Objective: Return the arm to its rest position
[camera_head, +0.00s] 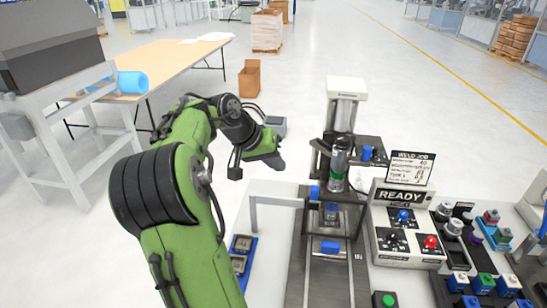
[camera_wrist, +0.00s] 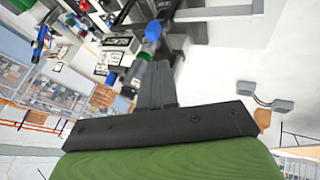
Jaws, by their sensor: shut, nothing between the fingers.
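My green arm (camera_head: 185,215) rises from the bottom of the head view and bends over to the right. Its dark end, my gripper (camera_head: 275,160), hangs in the air left of the press-like station and apart from it. In the wrist view, my gripper's grey fingers (camera_wrist: 158,85) are together with nothing between them. They stand out from a dark plate above a green link. The fingertips are too small to make out in the head view.
The station (camera_head: 345,150) holds a silver cylinder with a green band (camera_head: 338,165). Right of it are a READY panel (camera_head: 402,198) and several coloured knobs. A wooden-topped table (camera_head: 175,62) and a cardboard box (camera_head: 249,78) stand behind. Open floor lies beyond.

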